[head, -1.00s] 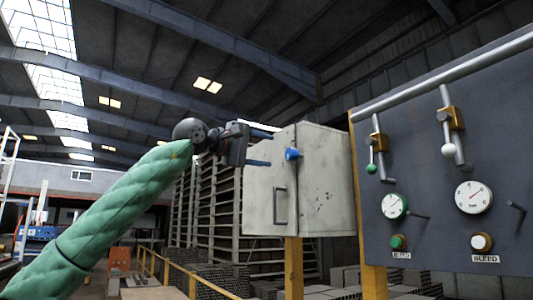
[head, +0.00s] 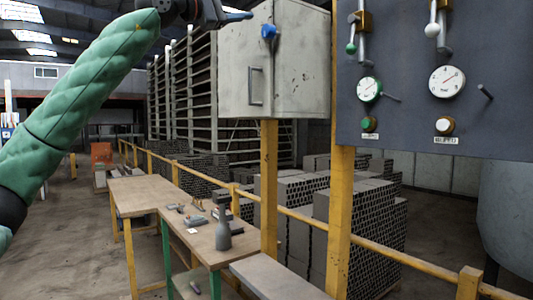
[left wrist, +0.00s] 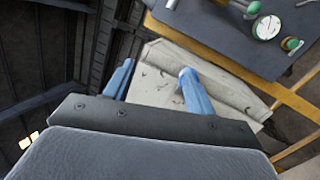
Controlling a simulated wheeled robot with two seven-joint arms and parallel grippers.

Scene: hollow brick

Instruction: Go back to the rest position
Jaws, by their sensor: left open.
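My left arm comes in from the left in the head view, in a green quilted sleeve. My left gripper (head: 238,16) is at the top edge of that view, partly cut off, just left of the top of the pale metal cabinet (head: 240,85). In the left wrist view its two blue fingers stand apart (left wrist: 158,68), with the cabinet (left wrist: 155,88) behind them and nothing seen between them. My right gripper is not in view.
A grey panel (head: 420,95) on yellow posts holds two levers, two gauges (head: 447,81), a green button and a white button (head: 445,125). Below are a wooden workbench (head: 135,195) with tools and a bottle (head: 223,230), a yellow rail, and stacked hollow bricks (head: 370,230).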

